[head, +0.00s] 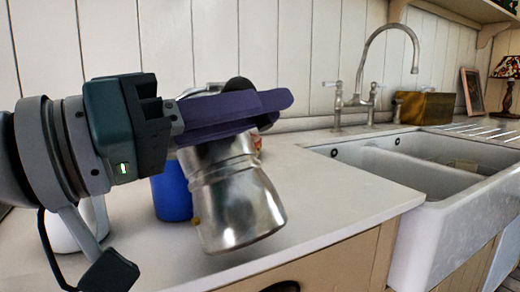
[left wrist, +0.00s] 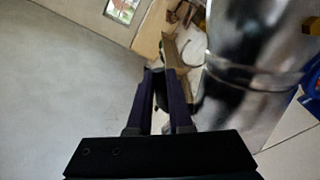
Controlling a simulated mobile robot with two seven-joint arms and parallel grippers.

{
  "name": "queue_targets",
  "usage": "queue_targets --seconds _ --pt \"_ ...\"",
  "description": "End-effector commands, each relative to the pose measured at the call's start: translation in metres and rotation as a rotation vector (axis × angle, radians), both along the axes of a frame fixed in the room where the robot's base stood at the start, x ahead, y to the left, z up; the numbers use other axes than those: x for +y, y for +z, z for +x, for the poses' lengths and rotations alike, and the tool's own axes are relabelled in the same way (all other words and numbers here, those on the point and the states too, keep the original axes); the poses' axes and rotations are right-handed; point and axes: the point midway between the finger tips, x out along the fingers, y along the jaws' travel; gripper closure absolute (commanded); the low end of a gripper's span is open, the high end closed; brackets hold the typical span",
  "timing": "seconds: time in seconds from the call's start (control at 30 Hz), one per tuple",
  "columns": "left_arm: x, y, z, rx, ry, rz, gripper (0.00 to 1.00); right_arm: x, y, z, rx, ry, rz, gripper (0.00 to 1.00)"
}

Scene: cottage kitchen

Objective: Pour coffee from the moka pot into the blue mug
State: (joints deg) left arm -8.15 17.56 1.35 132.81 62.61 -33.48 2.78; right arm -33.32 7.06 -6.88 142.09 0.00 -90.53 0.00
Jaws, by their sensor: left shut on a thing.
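My left gripper (head: 275,103) is shut on the silver moka pot (head: 240,205), apparently at its dark handle, though the purple fingers hide the pot's upper part. The pot is tilted, its base toward the lower right, and appears held above the counter. The blue mug (head: 172,194) stands on the counter behind and left of the pot, partly hidden by my gripper and the pot. In the left wrist view the pot's shiny side (left wrist: 255,62) is right of my fingers (left wrist: 167,72), and the blue mug (left wrist: 314,82) shows at the right edge. My right gripper is not in view.
A white rounded object (head: 68,232) stands at left behind my arm. The white counter (head: 340,195) is clear right of the pot, up to the white sink (head: 455,215) with its tall faucet (head: 375,75). A wooden box (head: 424,107) stands behind the sink.

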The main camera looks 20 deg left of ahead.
Motion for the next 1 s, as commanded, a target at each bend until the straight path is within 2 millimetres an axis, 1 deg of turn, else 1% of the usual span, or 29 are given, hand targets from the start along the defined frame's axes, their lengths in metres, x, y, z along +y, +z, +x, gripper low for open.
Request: queue_targets --seconds 0.13,0.2,0.4,0.67,1.0 --pt "0.012 0.006 0.005 0.033 0.002 -0.082 1.00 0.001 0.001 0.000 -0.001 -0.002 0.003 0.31" --pt "0.014 0.013 0.006 0.045 0.001 -0.109 1.00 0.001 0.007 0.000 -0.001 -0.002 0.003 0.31" --pt "0.019 0.020 0.009 0.075 0.000 -0.169 1.00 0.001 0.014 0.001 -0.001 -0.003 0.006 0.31" --pt "0.023 0.026 0.011 0.099 -0.001 -0.221 1.00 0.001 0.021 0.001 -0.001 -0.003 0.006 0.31" --pt "0.027 0.026 0.013 0.121 0.000 -0.264 1.00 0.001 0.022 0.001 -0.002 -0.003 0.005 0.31"
